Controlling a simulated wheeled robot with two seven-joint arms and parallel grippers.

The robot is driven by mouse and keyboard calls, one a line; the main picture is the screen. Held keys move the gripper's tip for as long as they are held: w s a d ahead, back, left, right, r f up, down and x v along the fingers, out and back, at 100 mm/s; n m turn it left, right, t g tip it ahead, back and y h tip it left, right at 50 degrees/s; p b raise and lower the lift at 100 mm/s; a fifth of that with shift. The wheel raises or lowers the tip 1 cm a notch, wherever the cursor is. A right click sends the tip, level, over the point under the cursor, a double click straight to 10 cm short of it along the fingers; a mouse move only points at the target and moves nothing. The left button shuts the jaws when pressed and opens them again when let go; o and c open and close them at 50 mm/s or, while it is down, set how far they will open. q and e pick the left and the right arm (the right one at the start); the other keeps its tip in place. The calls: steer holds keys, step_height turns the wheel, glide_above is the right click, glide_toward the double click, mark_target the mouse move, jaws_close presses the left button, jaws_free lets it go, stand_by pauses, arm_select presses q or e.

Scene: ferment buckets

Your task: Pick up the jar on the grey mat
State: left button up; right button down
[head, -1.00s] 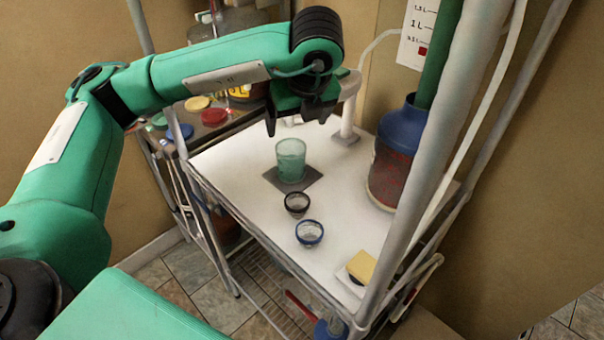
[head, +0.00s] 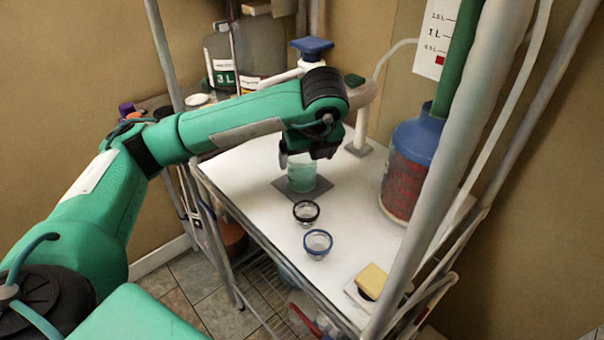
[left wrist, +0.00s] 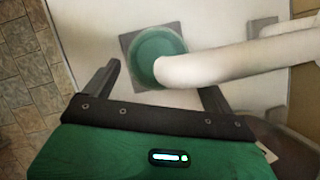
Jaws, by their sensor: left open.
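The jar (head: 302,179) is pale green and see-through. It stands upright on the grey mat (head: 322,187) on the white table top. My left gripper (head: 304,158) is open, just above the jar in the head view, and hides its upper part. In the left wrist view the jar (left wrist: 150,50) shows from above as a green round on the grey mat (left wrist: 128,41), ahead of and between the open fingers (left wrist: 158,84). A pale pipe crosses over the jar's right side there. I cannot tell whether the fingers touch the jar. My right gripper is not in view.
A dark-rimmed cup (head: 306,211) and a blue-rimmed cup (head: 318,243) stand in front of the mat. A blue-topped bucket (head: 412,165) stands at right, behind a grey post (head: 440,170). A yellow sponge (head: 371,281) lies near the front right corner.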

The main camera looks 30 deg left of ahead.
arm_select(q)
steer(key=shift+a+f, duration=0.15)
steer(key=shift+f, duration=0.4)
steer(key=p+x, duration=0.1)
steer(key=x, duration=0.2)
steer(key=shift+a+f, duration=0.15)
steer(key=shift+f, duration=0.1)
steer(key=shift+w+f, duration=0.1)
steer(key=shift+f, duration=0.2)
steer(key=c, duration=1.3)
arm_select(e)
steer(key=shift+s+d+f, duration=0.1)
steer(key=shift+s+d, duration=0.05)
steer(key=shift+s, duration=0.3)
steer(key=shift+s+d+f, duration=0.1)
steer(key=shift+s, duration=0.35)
